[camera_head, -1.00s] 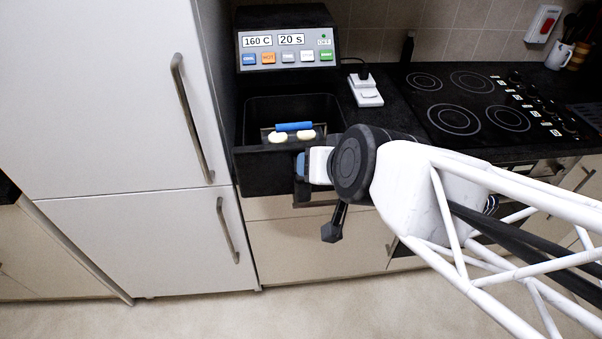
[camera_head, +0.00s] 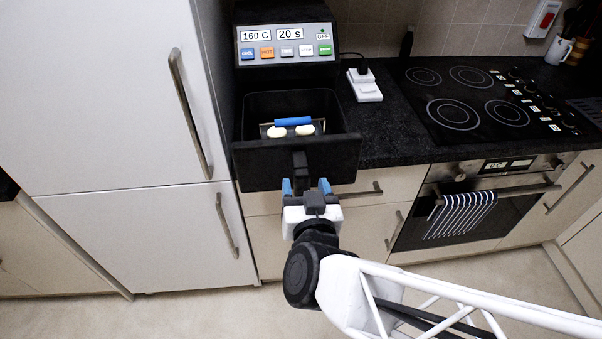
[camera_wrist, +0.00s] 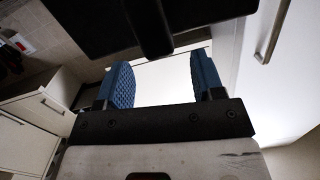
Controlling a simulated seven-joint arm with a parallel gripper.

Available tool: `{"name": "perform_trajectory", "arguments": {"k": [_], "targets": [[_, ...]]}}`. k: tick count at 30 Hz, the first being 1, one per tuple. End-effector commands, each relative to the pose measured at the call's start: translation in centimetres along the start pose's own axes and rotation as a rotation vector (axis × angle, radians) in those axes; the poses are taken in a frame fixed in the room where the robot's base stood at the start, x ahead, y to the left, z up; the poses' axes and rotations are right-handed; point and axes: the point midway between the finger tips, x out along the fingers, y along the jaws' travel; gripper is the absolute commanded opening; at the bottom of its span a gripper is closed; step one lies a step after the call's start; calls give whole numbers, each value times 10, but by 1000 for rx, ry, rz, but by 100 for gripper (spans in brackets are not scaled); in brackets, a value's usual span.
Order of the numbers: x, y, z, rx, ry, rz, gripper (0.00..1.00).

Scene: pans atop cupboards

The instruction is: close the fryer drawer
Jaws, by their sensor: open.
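The black fryer drawer (camera_head: 262,165) is pulled out from under the fryer's control panel (camera_head: 286,43), in the head view. Inside it lie two pale pieces and a blue bar (camera_head: 293,121). The drawer's black handle (camera_head: 300,172) sticks out at the front. My gripper (camera_head: 306,187) is open with blue finger pads, just in front of and below the handle. In the wrist view the handle (camera_wrist: 150,30) shows above the two fingers (camera_wrist: 158,85), and nothing is between them. I cannot tell whether a finger touches the handle.
The tall white cupboard (camera_head: 100,100) stands close at the left. The black hob (camera_head: 470,95) and the oven (camera_head: 470,215) with a striped towel are at the right. A white socket block (camera_head: 364,86) sits on the counter beside the fryer. The floor in front is clear.

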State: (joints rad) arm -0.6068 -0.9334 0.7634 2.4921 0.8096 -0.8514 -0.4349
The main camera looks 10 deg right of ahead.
Motion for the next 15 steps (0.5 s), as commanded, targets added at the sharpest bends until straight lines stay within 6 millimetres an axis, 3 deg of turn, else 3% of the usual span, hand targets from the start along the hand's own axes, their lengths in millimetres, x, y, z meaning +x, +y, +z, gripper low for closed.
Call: {"name": "perform_trajectory", "arguments": {"k": [6,15], "targets": [[-10,1,23,-95,54,18,62],[-13,2,28,-125,73,26,62]]}}
